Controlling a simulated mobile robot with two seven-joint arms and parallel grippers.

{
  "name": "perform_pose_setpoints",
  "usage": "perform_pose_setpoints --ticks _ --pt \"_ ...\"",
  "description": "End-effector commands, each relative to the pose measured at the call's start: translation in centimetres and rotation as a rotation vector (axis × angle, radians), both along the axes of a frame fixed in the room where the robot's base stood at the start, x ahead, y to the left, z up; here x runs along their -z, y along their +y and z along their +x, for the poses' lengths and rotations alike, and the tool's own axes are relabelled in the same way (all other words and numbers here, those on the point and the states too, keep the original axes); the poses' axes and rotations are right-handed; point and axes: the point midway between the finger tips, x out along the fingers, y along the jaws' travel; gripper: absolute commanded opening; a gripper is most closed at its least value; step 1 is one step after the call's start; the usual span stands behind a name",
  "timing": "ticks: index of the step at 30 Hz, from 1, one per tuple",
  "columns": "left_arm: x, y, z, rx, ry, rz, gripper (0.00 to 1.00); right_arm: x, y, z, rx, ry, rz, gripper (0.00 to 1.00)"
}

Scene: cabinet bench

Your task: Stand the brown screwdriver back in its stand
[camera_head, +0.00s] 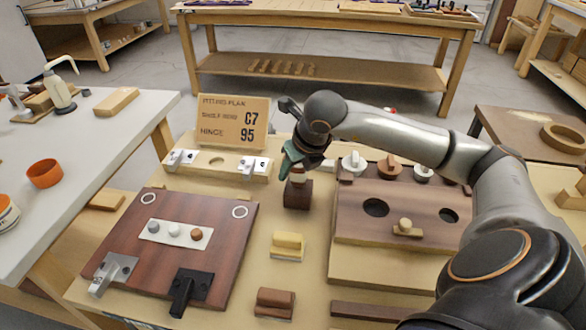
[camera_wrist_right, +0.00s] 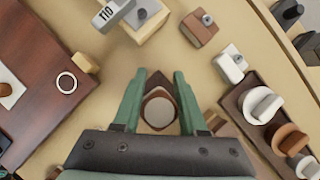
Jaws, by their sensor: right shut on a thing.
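My right gripper (camera_head: 292,160) has its green fingers low over a dark brown block (camera_head: 299,196), which looks like the stand. The fingers are shut on what seems to be the brown screwdriver (camera_head: 298,174); only a short pale and brown part shows between fingers and block. In the right wrist view, a round grey end (camera_wrist_right: 159,112) sits between the two fingers (camera_wrist_right: 158,95), with brown diamond-shaped edges of the block around it. The screwdriver looks about upright over the block. Its shaft is hidden, so I cannot tell how deep it sits. My left gripper is out of view.
A sign (camera_head: 234,121) and a pale hinge block (camera_head: 216,163) stand behind on the left. A reddish-brown door panel (camera_head: 215,240) lies at left. A brown board with holes (camera_head: 345,223) lies at right. A yellow block (camera_head: 288,245) and a brown block (camera_head: 275,303) are in front.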

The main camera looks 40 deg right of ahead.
Motion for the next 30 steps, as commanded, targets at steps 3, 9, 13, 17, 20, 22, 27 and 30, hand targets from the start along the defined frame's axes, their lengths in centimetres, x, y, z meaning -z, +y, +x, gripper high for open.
perform_pose_setpoints --ticks 3,9,13,17,20,22,27,30 --pt "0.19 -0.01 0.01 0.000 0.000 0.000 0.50 0.20 0.00 0.01 0.000 0.000 0.000 0.00" --pt "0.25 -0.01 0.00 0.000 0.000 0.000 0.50 0.26 0.00 0.01 0.000 -0.001 0.000 0.49" --pt "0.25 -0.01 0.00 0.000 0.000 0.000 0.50 0.26 0.00 0.01 0.000 0.000 0.000 0.64" --pt "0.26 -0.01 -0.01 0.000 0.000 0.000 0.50 0.27 0.01 0.00 0.000 0.000 0.000 0.76" --pt "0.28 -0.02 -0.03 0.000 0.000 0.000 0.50 0.27 0.00 0.00 0.000 0.000 0.000 0.76" --pt "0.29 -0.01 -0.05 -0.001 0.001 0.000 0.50 0.30 0.00 -0.01 0.000 0.001 0.000 0.77" --pt "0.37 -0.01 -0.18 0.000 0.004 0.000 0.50 0.30 0.00 -0.01 0.000 0.001 0.000 0.97" --pt "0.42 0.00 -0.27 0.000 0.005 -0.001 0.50 0.30 0.00 -0.01 0.000 0.000 0.000 1.00"
